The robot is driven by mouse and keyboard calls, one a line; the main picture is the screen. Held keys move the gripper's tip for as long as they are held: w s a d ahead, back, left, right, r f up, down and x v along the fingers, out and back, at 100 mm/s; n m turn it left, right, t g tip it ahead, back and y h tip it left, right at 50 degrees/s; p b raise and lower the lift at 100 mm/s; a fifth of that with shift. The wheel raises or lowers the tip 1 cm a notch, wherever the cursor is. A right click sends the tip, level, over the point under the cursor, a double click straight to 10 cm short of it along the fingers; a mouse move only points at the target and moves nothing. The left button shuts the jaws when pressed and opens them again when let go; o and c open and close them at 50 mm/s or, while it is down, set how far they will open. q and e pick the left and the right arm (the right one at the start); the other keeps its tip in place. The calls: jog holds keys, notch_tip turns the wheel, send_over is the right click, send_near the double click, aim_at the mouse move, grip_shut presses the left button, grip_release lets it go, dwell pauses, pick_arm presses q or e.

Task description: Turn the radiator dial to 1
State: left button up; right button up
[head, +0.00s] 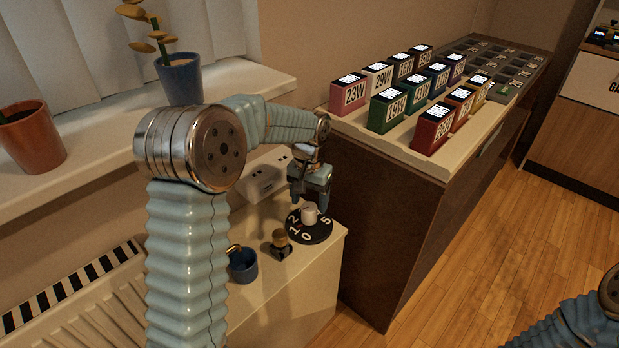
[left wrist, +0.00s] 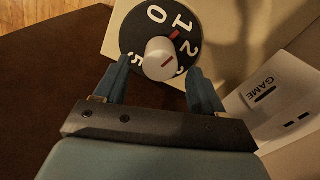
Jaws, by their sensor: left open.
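The radiator dial (head: 311,236) is a black disc with white numbers, lying on a pale cabinet top. A pale round knob (head: 310,212) stands on it. In the left wrist view the disc (left wrist: 135,35) shows 0, 1, 2 and 5, with a red mark beside the 1. The knob (left wrist: 158,68) carries a red line. My left gripper (head: 309,204) points down over the dial. In the left wrist view its open fingers (left wrist: 160,85) are on either side of the knob, with visible gaps. Whether the fingertips reach knob height is unclear. My right gripper is out of view.
A dark cabinet (head: 378,215) with several numbered blocks rises to the right. Plants stand on the windowsill (head: 105,130). The wooden floor is clear.

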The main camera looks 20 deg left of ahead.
aim_at(309, 207)
pick_arm(q)
notch_tip(309, 207, up, 10)
jog(key=shift+f, duration=0.2)
jog(key=shift+s+f, duration=0.1)
dwell(0.3)
